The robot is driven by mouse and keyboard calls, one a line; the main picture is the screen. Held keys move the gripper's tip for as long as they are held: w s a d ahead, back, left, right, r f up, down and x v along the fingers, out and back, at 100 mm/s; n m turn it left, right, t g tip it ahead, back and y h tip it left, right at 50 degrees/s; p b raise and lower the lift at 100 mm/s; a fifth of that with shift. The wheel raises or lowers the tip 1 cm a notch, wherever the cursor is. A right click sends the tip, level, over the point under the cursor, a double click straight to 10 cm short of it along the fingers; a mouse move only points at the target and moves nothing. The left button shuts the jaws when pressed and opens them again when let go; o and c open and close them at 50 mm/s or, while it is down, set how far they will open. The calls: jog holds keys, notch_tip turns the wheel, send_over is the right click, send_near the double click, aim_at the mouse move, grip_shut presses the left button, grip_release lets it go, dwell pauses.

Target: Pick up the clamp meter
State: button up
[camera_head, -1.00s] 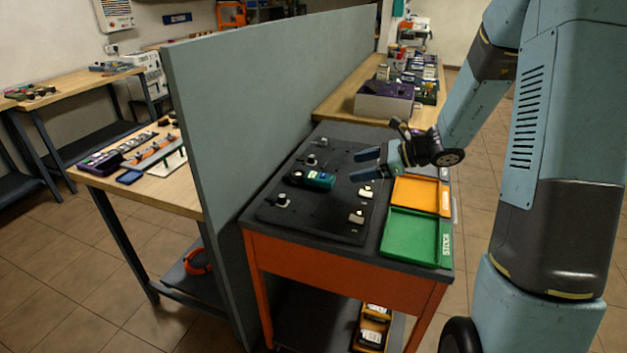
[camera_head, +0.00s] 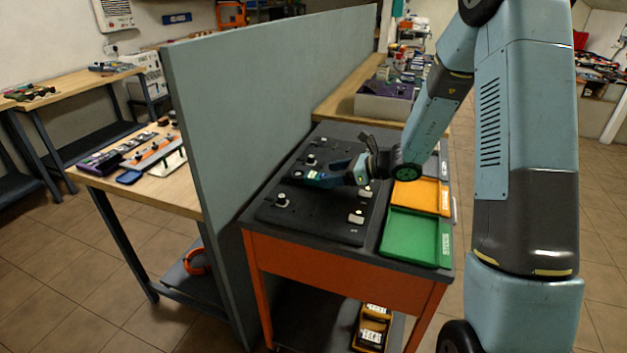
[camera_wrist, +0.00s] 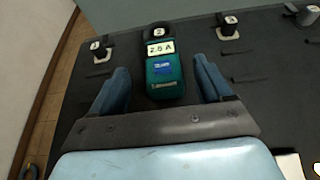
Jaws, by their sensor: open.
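The black clamp end is around or over a post marked 2 (camera_wrist: 161,31); I cannot tell which.
Other numbered posts stand on the black board (camera_head: 318,226), one at the front left (camera_head: 282,200). An orange tray (camera_head: 420,195) and a green tray (camera_head: 415,238) lie to the right. A tall grey partition (camera_head: 230,120) rises along the left side of the cart.

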aim_at(321, 174)
jog(key=shift+x, duration=2.6)
jog(key=shift+w+r, duration=0.1)
jog(key=shift+w, duration=0.1)
jog(key=shift+c, duration=0.4)
jog(key=c, duration=1.3)
